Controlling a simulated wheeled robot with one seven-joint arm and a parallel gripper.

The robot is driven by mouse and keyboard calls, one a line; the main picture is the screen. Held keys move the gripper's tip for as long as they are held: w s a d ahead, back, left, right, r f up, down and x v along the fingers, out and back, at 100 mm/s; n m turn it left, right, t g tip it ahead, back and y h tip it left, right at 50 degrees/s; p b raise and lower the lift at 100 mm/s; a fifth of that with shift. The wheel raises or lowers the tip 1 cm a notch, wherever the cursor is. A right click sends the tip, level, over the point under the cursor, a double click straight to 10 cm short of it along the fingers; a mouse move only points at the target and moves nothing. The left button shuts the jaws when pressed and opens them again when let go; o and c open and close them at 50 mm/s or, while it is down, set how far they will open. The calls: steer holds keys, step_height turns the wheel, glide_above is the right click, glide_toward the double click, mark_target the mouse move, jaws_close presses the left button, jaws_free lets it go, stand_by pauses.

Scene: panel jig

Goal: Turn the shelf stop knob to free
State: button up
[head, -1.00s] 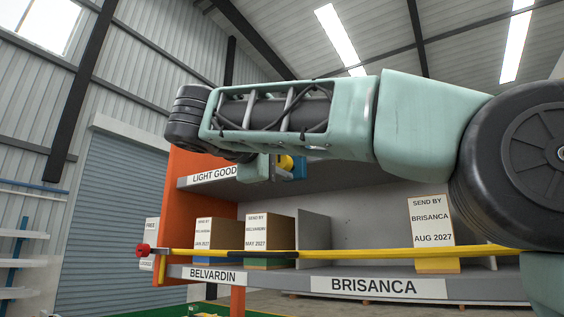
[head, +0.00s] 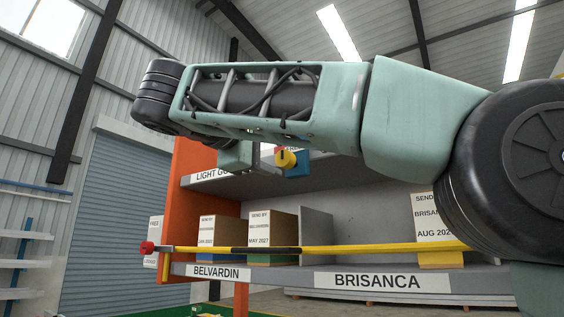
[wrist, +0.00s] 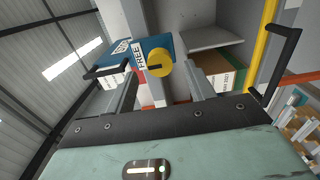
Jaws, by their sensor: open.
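A round yellow knob (head: 285,159) sits on a blue block (head: 297,165) by the upper shelf. In the wrist view the yellow knob (wrist: 159,64) is beside a white plate reading FREE (wrist: 138,58). My gripper (wrist: 160,90) is open and empty, with the knob beyond and between its two fingers, apart from them. In the head view my gripper (head: 266,158) is left of the knob, partly hidden by my arm. A red knob (head: 147,248) is at the left end of the yellow bar, beside a white label plate (head: 154,227). I cannot tell either knob's setting.
A yellow bar (head: 350,249) runs along the front of the lower shelf (head: 300,280). Cartons (head: 268,230) stand behind it. An orange upright (head: 190,215) closes the shelf's left side. In the wrist view a black handle-like bar (wrist: 284,62) is at the right.

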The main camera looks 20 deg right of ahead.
steer(key=v, duration=1.2)
steer(key=shift+a, duration=0.2)
steer(key=shift+s, duration=0.1)
steer(key=w+f+n+g+y, duration=0.1)
steer(key=w+f+n+y, duration=0.3)
steer(key=f, duration=0.9)
steer(key=w+f+n+y, duration=0.4)
steer(key=f+y, duration=0.1)
steer(key=f, duration=0.7)
steer(key=s+d+f+m+g+y, duration=0.2)
steer(key=s+f+g, duration=0.1)
steer(key=s+f, duration=0.5)
steer(key=s+d+f+m+g+y, duration=0.2)
steer(key=s+f, duration=0.6)
steer(key=f, duration=0.5)
steer(key=s+d+f+m+g+y, duration=0.2)
steer(key=s+d+f+m+g, duration=0.1)
steer(key=s+f, duration=0.5)
step_height(320, 180, down, 2)
steer(key=shift+s+d+f+m+g+b, duration=0.15)
steer(key=shift+d+f+m+g+b, duration=0.15)
steer(key=shift+d+g, duration=0.45)
